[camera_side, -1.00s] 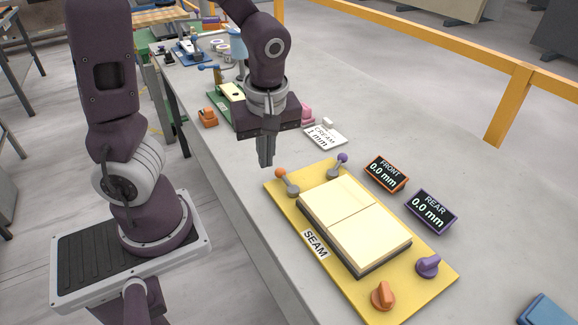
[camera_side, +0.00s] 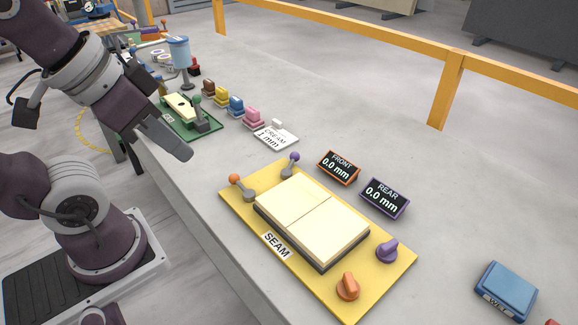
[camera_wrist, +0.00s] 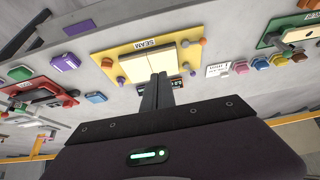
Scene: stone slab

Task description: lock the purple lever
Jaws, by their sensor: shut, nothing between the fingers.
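The purple lever (camera_side: 291,165) stands at the back edge of the yellow board (camera_side: 232,205), its knob up on a grey arm. In the wrist view the closed fingers (camera_wrist: 156,92) point toward the board. Two cream tiles (camera_side: 312,216) lie side by side on the board.
A purple knob (camera_side: 387,250) and an orange knob (camera_side: 348,286) sit at the board's near end. The FRONT display (camera_side: 339,167) and REAR display (camera_side: 385,197) both read 0.0 mm. A CREAM 1 mm card (camera_side: 276,137) lies behind. A blue box (camera_side: 506,289) is at right.

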